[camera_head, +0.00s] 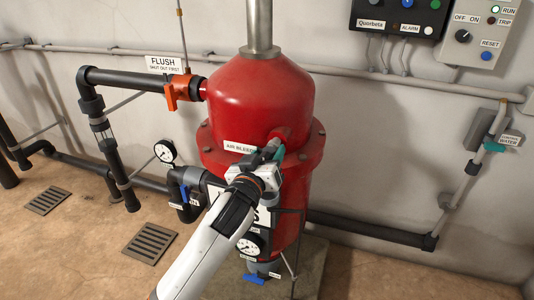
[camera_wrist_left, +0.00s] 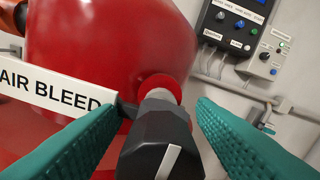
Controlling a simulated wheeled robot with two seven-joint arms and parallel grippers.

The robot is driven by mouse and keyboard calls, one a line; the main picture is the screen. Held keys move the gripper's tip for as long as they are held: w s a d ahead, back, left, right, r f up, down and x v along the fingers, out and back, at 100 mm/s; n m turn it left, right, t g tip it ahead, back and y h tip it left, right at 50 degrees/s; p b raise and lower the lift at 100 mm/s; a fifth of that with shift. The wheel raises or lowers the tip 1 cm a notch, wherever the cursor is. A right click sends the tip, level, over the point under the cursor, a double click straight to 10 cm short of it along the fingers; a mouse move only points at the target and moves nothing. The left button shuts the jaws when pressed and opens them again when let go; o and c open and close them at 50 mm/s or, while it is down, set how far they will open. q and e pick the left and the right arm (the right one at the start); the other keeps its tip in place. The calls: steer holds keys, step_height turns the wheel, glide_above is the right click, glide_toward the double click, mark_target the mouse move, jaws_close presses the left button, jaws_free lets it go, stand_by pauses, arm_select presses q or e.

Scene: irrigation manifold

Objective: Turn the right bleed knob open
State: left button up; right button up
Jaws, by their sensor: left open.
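The air bleed knob (camera_wrist_left: 150,138) is black and faceted, with a white pointer line on its face that leans slightly right of upright. It sits on a short stem on the red tank (camera_wrist_left: 110,45). An "AIR BLEED" label (camera_wrist_left: 50,92) is left of it; the label (camera_head: 240,147) also shows in the head view. My left gripper (camera_head: 272,151) is open at the tank's shoulder. In the left wrist view its teal fingers stand either side of the knob, with visible gaps. In the head view the gripper hides the knob. Only one bleed knob shows.
An orange flush valve (camera_head: 182,90) is on the black pipe at left. A gauge (camera_head: 165,151) and blue-handled valve (camera_head: 184,193) are left of the tank. Control boxes (camera_head: 470,35) hang on the wall. A pipe with a teal handle (camera_head: 494,146) is at right.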

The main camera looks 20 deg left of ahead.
arm_select(q)
steer(key=shift+c, duration=0.5)
steer(key=c, duration=0.9)
steer(key=shift+o, duration=0.2)
